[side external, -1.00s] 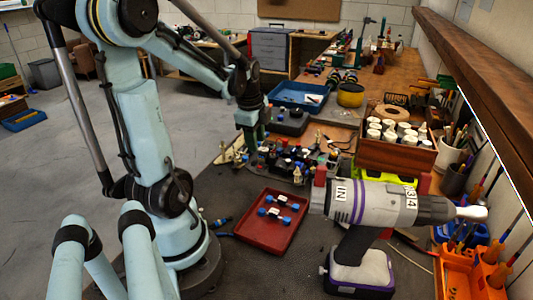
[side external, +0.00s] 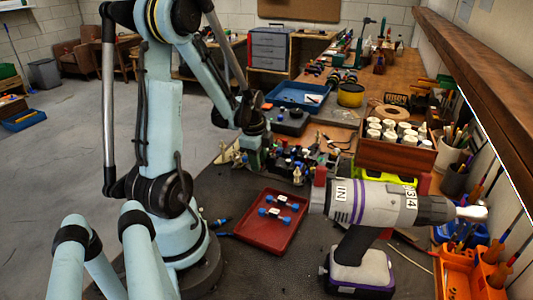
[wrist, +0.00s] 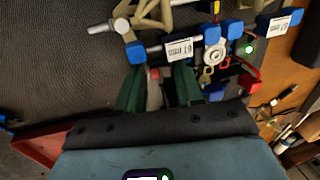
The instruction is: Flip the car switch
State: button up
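The car (side external: 292,160) is a cluttered chassis on the bench in the side external view, just right of my gripper (side external: 256,165). In the wrist view its frame (wrist: 185,52) shows blue end pieces, white labels, a round metal part and a small lit green light (wrist: 249,50). My gripper (wrist: 160,88) has two green fingers, set apart over the near side of the car. A small grey and red part (wrist: 154,78) shows between the fingers; whether they touch it is unclear. I cannot pick out the switch for certain.
A red tray (side external: 247,229) with blue-ended parts lies in front of the car. A large power drill (side external: 375,205) stands at the right front. A blue tray (side external: 285,92) and a wooden box of bottles (side external: 390,158) stand behind. The dark mat is partly clear.

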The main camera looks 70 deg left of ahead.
grip_shut()
jog(key=shift+w+a+g+h, duration=0.25)
jog(key=shift+g+h, duration=0.55)
jog(key=shift+g, duration=0.05)
jog(key=shift+w+a+g+h, duration=0.2)
jog(key=shift+g+h, duration=0.6)
jog(key=shift+g, duration=0.05)
grip_release()
jog(key=shift+r, duration=0.1)
